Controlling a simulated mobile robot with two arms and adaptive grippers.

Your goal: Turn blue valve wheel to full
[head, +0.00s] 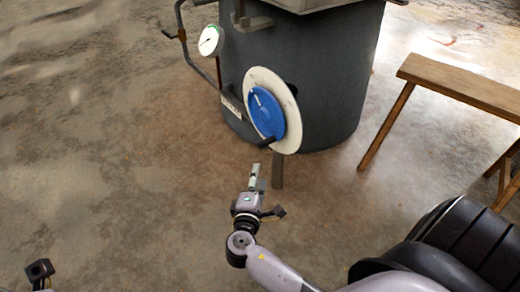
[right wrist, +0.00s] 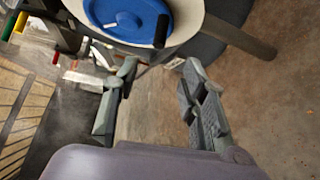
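The blue valve wheel (head: 265,114) is a round disc with a pale mark near its top and a dark handle (head: 267,142) at its lower edge. It sits on a pale round plate (head: 289,120) on the side of a dark grey vessel. In the right wrist view the wheel (right wrist: 128,16) is at the top, with its dark handle (right wrist: 161,30) at lower right. My right gripper (head: 254,176) is below the wheel, apart from it. In the right wrist view its fingers (right wrist: 158,98) are spread and empty. Part of my left gripper (head: 40,271) shows at lower left; its fingers are unclear.
The grey vessel (head: 340,70) carries a white gauge (head: 211,40), a pipe (head: 188,45) and a small label (head: 232,104). A wooden bench (head: 460,85) stands at right. The concrete floor at left is clear. Coloured bars show at upper left in the right wrist view.

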